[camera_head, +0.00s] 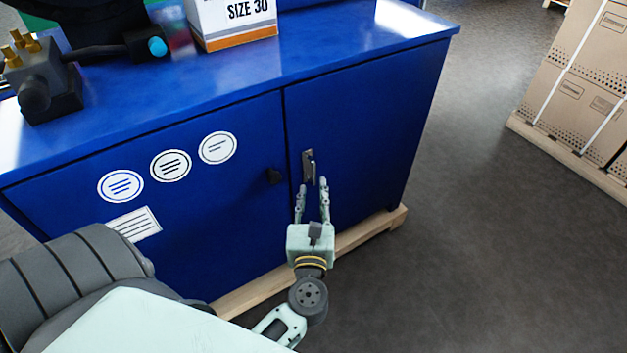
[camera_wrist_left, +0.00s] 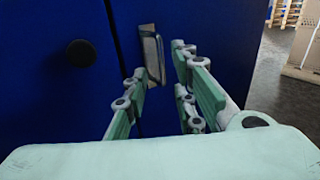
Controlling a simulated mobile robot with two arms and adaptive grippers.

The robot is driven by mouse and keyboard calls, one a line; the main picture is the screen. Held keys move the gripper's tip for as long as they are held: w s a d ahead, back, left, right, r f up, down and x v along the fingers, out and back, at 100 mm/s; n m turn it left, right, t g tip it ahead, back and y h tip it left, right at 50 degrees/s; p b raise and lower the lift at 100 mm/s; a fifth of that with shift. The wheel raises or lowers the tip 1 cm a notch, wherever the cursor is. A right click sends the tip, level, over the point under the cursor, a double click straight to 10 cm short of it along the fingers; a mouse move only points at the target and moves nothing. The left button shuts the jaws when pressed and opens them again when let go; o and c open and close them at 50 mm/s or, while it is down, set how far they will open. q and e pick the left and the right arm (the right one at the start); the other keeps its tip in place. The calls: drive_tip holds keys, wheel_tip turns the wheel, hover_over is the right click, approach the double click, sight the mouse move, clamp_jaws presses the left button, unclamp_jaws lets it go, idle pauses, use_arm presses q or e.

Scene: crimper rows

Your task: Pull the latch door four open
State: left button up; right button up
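The blue cabinet has a right door (camera_head: 355,130) that is closed, with a metal latch (camera_head: 308,166) near its left edge. My left gripper (camera_head: 313,188) is open in front of this latch, pointing at it. In the left wrist view the latch (camera_wrist_left: 152,55) shows ahead, between and beyond the fingertips of the gripper (camera_wrist_left: 160,78). No contact with the latch is clear. A round black knob (camera_wrist_left: 80,53) sits on the left door, and it also shows in the head view (camera_head: 273,176). My right gripper is not in view.
A box marked "SIZE 30" (camera_head: 235,20) and a dark device with brass fittings (camera_head: 42,80) stand on the cabinet top. The cabinet rests on a wooden base (camera_head: 360,232). Cartons on a pallet (camera_head: 580,90) stand at the right. The floor between is clear.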

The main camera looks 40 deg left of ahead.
sight(314, 175)
use_arm(q)
drive_tip(key=x, duration=0.6)
drive_tip(key=shift+c, duration=0.5)
clamp_jaws()
